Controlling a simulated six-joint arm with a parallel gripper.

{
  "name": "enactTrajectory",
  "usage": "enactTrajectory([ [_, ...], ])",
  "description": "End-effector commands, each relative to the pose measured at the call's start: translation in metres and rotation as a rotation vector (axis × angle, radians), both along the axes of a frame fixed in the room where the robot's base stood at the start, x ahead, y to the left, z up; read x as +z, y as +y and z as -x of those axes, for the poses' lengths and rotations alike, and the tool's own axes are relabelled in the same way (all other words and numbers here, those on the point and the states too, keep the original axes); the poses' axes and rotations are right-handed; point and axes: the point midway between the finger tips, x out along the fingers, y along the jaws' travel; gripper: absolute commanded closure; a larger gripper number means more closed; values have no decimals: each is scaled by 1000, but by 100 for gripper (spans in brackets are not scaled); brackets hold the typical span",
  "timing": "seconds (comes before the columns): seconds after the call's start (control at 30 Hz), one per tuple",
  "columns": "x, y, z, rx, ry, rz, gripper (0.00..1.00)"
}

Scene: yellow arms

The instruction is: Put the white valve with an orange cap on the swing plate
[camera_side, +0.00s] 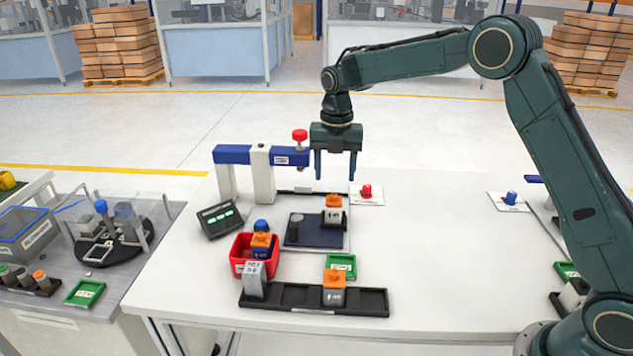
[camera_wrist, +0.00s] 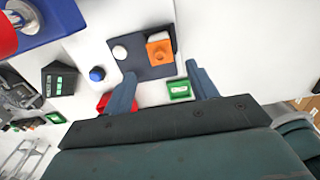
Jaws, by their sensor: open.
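A white valve with an orange cap (camera_side: 333,213) stands upright at the back right of a dark blue plate (camera_side: 320,239), which I take to be the swing plate. In the wrist view the orange cap (camera_wrist: 159,50) shows on the plate (camera_wrist: 150,72), just beyond my fingertips. My gripper (camera_side: 335,177) is open and empty, pointing down above and behind the plate. Its spread fingers also show in the wrist view (camera_wrist: 160,72). A second orange-capped block with a greyish body (camera_side: 334,290) stands in the black tray (camera_side: 375,303).
A red bin (camera_side: 238,262) left of the plate holds a blue-bodied, orange-capped part (camera_side: 262,246). A blue-and-white press frame (camera_side: 263,175) with a red knob stands behind.

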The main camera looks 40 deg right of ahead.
Motion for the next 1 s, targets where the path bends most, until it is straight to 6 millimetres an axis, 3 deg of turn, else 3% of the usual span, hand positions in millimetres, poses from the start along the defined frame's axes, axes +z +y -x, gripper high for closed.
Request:
enactTrajectory([
  [0.23, 18, 0, 0, 0, -1, 0, 42],
  [1.0, 27, 0, 5, -38, -10, 0, 42],
])
